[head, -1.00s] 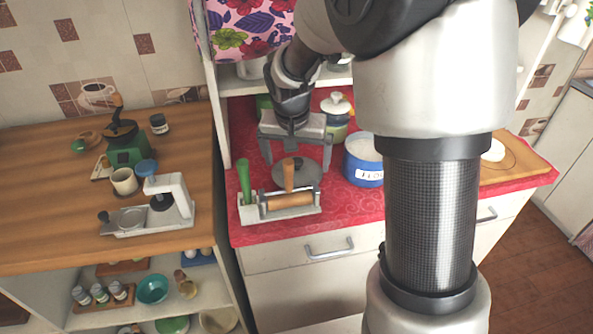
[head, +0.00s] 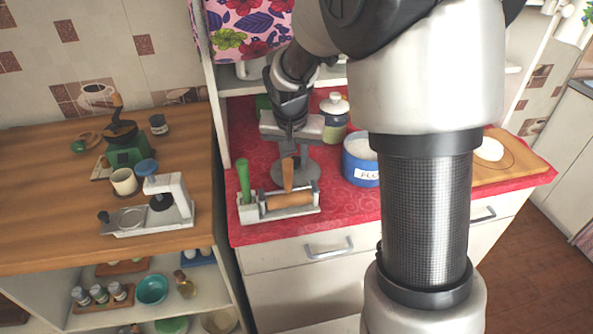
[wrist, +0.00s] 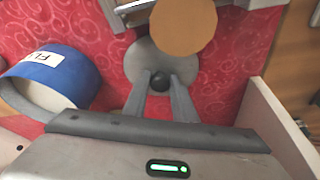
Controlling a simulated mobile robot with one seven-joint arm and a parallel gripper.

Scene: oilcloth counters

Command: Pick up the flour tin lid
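The flour tin lid is a grey disc with a dark knob, lying on the red cloth behind the rolling pin rack. It shows in the head view (head: 306,171) and in the wrist view (wrist: 147,60). My gripper (wrist: 161,82) reaches down over it with its two fingers close on either side of the knob, seemingly shut on it. In the head view my gripper (head: 291,152) is partly hidden by its own body. The blue flour tin (head: 360,170) stands open to the right of the lid, with white contents; it also shows in the wrist view (wrist: 75,72).
The rack (head: 248,213) with a rolling pin (head: 287,200), a green handle (head: 243,178) and an upright wooden handle (head: 288,174) stands close in front of the lid. A lidded jar (head: 334,122) is behind. A shelf side panel rises at the left.

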